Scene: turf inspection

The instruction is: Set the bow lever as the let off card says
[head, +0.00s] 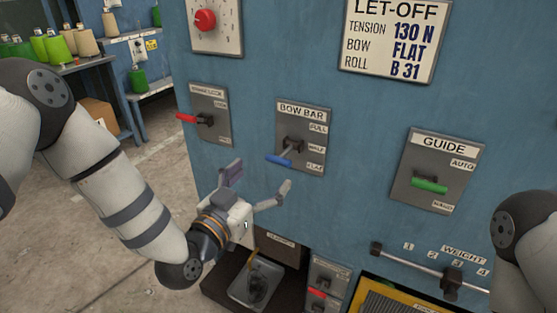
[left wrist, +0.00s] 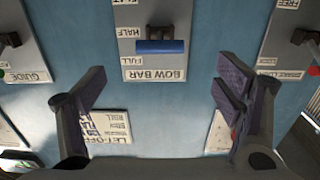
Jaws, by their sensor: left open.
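The let-off card (head: 392,38) reads tension 130 N, bow FLAT, roll B 31. Below it, the bow bar plate (head: 318,112) is labelled FULL, HALF and FLAT from top to bottom. The bow lever's blue handle (head: 279,159) sticks out from a dark pivot. It appears between HALF and FLAT in the head view but between HALF and FULL in the upside-down left wrist view (left wrist: 160,47), so I cannot tell its setting. My left gripper (head: 260,180) is open and empty, just below the handle and apart from it; its fingers also show in the wrist view (left wrist: 160,88).
A red-handled lever (head: 187,118) is left of the bow bar and the green-handled guide lever (head: 430,185) is right of it. A weight slider bar (head: 420,266) is lower right. My right forearm shows at the right edge. Shelves with spools (head: 55,45) stand at the far left.

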